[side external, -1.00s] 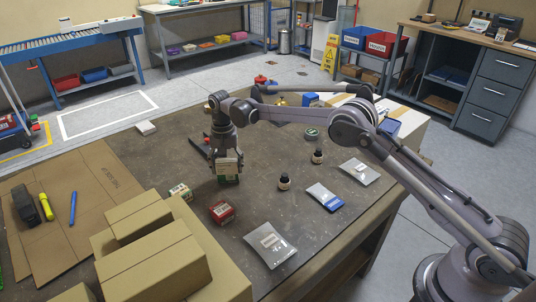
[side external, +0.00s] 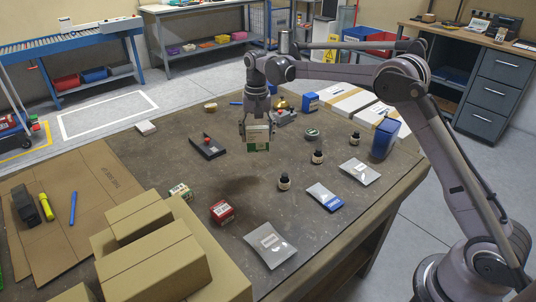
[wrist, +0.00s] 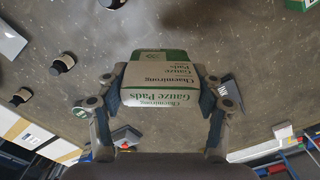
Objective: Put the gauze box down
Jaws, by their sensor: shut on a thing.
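The gauze box (side external: 258,139), white and green, hangs upright in my gripper (side external: 257,127), above the brown table (side external: 255,225). A dark shadow lies on the table in front of it and to its left, and the box looks clear of the surface. In the wrist view the gauze box (wrist: 158,97) shows its "Gauze Pads" lettering between the two fingers of my gripper (wrist: 161,88), which press on its sides. The underside of the box is hidden.
A red box (side external: 222,211), a small green-and-white box (side external: 180,192) and dark bottles (side external: 284,181) stand nearby. A dark tray-like item (side external: 207,147) lies left of the gripper. Pouches (side external: 270,245) lie to the right and front. Cardboard boxes (side external: 150,265) fill the front left. The middle table is clear.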

